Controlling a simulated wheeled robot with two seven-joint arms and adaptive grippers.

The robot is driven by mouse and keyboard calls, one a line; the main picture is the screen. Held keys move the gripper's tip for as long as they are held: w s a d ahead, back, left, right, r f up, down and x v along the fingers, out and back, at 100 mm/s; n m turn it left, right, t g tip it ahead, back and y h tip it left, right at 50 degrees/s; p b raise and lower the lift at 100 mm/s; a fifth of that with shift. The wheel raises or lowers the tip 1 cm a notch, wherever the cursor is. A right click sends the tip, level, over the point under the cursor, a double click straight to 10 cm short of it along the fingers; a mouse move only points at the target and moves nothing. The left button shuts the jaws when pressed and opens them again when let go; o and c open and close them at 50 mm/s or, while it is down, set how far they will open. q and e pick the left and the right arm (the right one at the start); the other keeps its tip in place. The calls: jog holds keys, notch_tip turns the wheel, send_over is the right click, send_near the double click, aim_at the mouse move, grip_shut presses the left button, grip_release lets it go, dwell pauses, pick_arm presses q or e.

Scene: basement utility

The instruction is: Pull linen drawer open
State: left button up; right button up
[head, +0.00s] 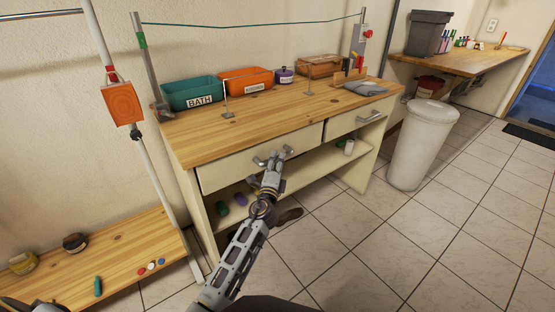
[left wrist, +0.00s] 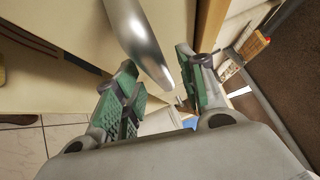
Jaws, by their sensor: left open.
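A wooden-topped cream workbench has two drawers side by side, both apparently shut. The wide left drawer (head: 225,171) has a silver bar handle (head: 288,150), and the right drawer (head: 343,124) has its own handle (head: 371,117). I see no label telling which is the linen drawer. My left gripper (head: 272,158) is open at the left drawer's handle and hides its middle. In the left wrist view the metal handle (left wrist: 137,38) reaches down between the green-padded fingers (left wrist: 158,92), with gaps at both sides.
On the bench top (head: 185,133) stand a teal BATH bin (head: 190,92), an orange bin (head: 246,80) and folded grey cloth (head: 366,88). A low wooden bench (head: 125,255) is at left, a white bin (head: 420,145) at right.

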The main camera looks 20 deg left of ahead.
pick_arm(q)
jog(key=shift+w+a+r, duration=0.1)
jog(key=shift+w, duration=0.95)
jog(key=shift+c, duration=0.5)
grip_shut()
